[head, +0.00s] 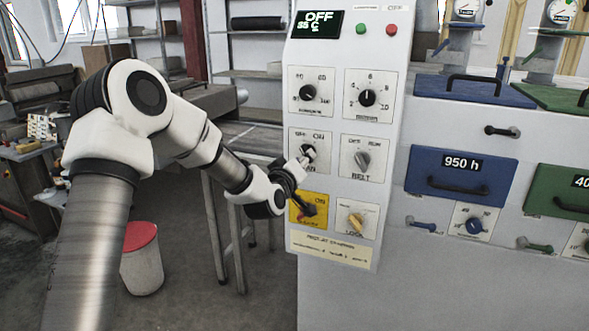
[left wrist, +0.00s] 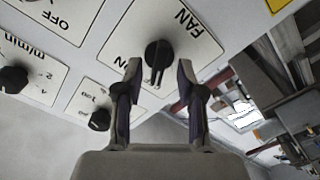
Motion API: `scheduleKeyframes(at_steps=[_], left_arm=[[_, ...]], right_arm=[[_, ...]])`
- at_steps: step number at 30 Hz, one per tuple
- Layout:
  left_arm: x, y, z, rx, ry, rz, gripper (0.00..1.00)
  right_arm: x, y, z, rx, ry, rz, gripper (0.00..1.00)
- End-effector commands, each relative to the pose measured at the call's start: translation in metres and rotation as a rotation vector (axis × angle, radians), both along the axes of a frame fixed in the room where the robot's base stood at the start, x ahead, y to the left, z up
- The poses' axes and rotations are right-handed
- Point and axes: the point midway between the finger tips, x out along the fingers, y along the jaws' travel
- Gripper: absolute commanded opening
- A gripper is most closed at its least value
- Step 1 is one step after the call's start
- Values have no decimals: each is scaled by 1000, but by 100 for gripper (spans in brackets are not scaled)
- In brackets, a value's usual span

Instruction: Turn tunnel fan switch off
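The fan switch is a black rotary knob (left wrist: 158,54) on a white plate marked FAN, high in the middle of the left wrist view. In the head view this knob (head: 308,152) is in the middle row, left column of the control panel, partly covered by my gripper. My left gripper (head: 302,161) reaches it from the left. In the left wrist view its two fingers (left wrist: 158,72) are apart, one on each side of the knob's lower part. I cannot tell whether they touch it. My right gripper is not in view.
The belt knob (head: 362,161) is just right of the fan plate. A yellow plate (head: 318,200) with a switch lies below it, beside the lock knob (head: 356,220). Dials sit above. The display (head: 319,24) reads OFF and 35 C. A red-lidded bin (head: 141,262) stands lower left.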

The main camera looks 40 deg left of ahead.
Motion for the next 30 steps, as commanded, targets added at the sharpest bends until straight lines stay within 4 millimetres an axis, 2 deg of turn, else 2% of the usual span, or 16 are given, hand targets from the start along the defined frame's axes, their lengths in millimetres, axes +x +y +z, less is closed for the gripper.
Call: scheduleKeyframes(at_steps=[6, 9, 12, 30], left_arm=[[-55, -13, 1, -5, -2, -1, 39], [-76, -18, 0, -5, -2, -1, 39], [-88, -21, 1, -3, -1, -1, 39], [-92, -22, -2, 0, 3, 0, 39]], right_arm=[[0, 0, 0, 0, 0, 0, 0], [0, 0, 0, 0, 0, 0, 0], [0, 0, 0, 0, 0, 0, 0], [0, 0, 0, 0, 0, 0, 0]])
